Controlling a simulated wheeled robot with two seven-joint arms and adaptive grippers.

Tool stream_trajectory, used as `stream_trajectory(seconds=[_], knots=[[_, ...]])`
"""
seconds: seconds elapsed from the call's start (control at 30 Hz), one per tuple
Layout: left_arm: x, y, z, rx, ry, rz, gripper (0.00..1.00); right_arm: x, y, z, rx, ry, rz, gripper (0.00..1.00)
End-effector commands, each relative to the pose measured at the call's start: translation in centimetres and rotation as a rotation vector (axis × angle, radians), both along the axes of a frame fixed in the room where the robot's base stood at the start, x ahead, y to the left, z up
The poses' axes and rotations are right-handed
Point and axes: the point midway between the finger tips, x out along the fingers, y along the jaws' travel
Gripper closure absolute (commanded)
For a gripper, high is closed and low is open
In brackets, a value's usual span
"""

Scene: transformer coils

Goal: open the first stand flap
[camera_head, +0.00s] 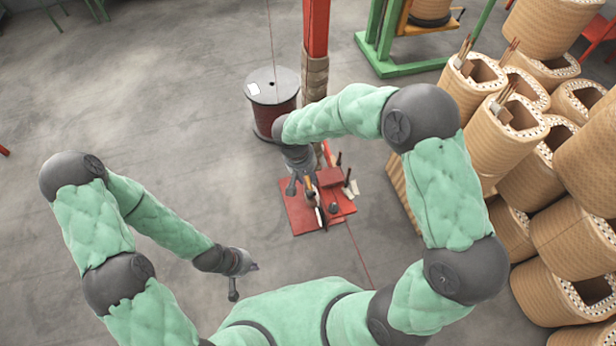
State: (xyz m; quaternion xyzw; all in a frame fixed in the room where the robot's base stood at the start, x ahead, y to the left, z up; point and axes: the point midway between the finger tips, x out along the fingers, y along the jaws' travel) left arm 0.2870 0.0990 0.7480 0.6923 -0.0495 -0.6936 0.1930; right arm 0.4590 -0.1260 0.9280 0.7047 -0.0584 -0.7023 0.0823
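The red stand (300,218) is a flat base plate on the floor near the middle of the view, with a red post (316,28) rising behind it. A small red block-like part (331,177) sits on it among dark upright pins; I cannot tell for sure which part is the flap. My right gripper (301,187) is over the left side of the stand, its fingers apart; whether it touches the stand is unclear. My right forearm and hand hide part of the stand. My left gripper (245,282) is open and empty, low and left of the stand.
A wire spool (273,100) with a grey top stands behind the stand. Many tan coils (519,129) are stacked at the right. A green frame (400,62) stands at the back. A thin red wire crosses the stand.

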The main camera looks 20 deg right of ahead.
Motion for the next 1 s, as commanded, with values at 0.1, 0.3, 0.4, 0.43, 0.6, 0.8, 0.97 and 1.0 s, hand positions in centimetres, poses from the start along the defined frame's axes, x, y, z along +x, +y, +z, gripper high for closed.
stream_trajectory(seconds=[0.1, 0.3, 0.4, 0.43, 0.6, 0.8, 0.97, 1.0], knots=[[0.0, 0.0, -0.1, 0.000, 0.000, 0.000, 1.00, 0.0, -0.1, -0.5, 0.000, 0.001, 0.000, 0.68], [0.0, 0.0, -0.1, 0.000, 0.000, 0.000, 1.00, 0.0, -0.1, -0.6, 0.000, 0.000, 0.000, 0.68], [0.0, 0.0, -0.1, 0.000, 0.000, 0.000, 1.00, 0.0, -0.1, -0.6, 0.000, 0.000, 0.000, 0.76], [0.0, 0.0, -0.1, 0.000, -0.001, 0.000, 1.00, 0.0, -0.1, -0.6, 0.000, 0.000, 0.000, 0.84], [0.0, 0.0, -0.1, 0.000, -0.001, 0.000, 1.00, 0.0, -0.1, -0.6, 0.000, 0.000, 0.000, 1.00], [0.0, 0.0, 0.2, 0.000, 0.000, 0.000, 1.00, 0.0, -0.2, -0.4, 0.011, 0.000, -0.001, 1.00], [0.0, 0.0, 1.1, 0.000, 0.000, 0.000, 1.00, 0.0, -0.4, 0.4, 0.056, 0.001, -0.003, 1.00], [0.0, 0.0, 1.4, 0.000, 0.000, 0.000, 1.00, 0.0, -0.5, 0.6, 0.073, 0.002, -0.004, 1.00]])
